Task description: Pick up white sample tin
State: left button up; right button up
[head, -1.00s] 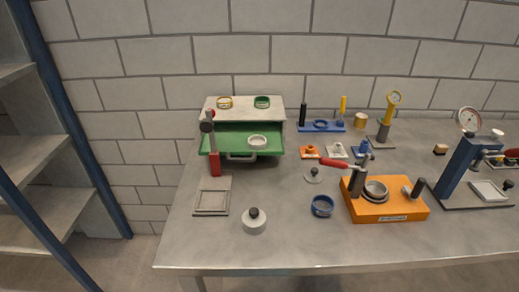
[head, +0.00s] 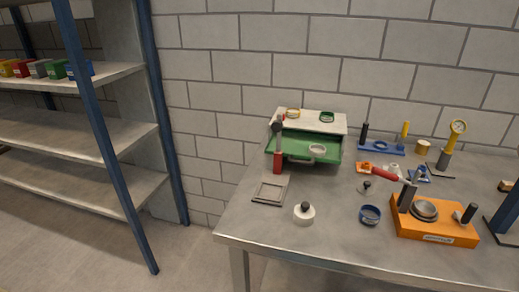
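The white sample tin (head: 317,148) is a low, open white ring. It sits on the green drawer or tray (head: 294,146) that sticks out of the front of a pale box on the workbench. Nothing is seen touching it apart from the green surface under it. Neither of my grippers is in view.
Shelves (head: 84,132) stand left.

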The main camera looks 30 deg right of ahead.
aim_at(317, 150)
jog(key=u, duration=0.45)
jog(key=i, duration=1)
jog(key=z, duration=1.25)
